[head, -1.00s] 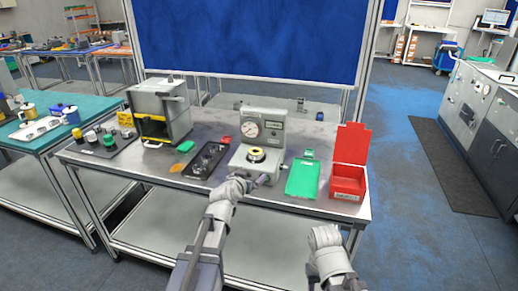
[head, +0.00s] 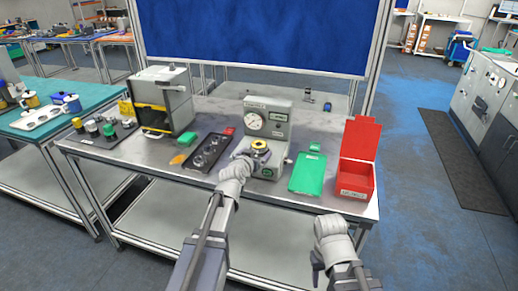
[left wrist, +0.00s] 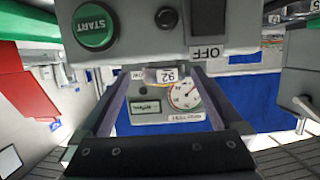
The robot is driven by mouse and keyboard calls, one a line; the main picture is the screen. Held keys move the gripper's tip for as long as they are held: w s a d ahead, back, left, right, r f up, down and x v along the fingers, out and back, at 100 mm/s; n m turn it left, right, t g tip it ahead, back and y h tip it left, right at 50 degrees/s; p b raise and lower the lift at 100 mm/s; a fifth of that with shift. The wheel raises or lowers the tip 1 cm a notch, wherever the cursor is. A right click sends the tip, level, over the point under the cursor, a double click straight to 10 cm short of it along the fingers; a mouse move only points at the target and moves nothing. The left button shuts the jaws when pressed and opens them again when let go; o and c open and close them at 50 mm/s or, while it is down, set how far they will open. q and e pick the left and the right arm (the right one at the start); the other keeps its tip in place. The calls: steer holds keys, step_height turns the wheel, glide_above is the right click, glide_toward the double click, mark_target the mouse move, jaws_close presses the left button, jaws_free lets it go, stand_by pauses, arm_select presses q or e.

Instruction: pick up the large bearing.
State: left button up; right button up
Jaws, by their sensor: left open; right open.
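My right gripper (head: 317,262) is open and empty, in front of the table.
A green tray (head: 308,173) and an open red box (head: 355,182) stand right of the machine. A grey box-shaped machine (head: 162,100) stands at the left, behind an orange piece (head: 179,159). A blue board (head: 250,40) rises behind.

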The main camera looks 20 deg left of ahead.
mark_target(258, 148)
arm_select(q)
steer(key=x, duration=0.3)
steer(key=b+x, duration=0.1)
steer(key=x, duration=0.1)
steer(key=shift+w+a+r, duration=0.15)
steer(key=shift+a+r, duration=0.1)
steer(key=shift+c, duration=0.4)
steer(key=c, duration=1.5)
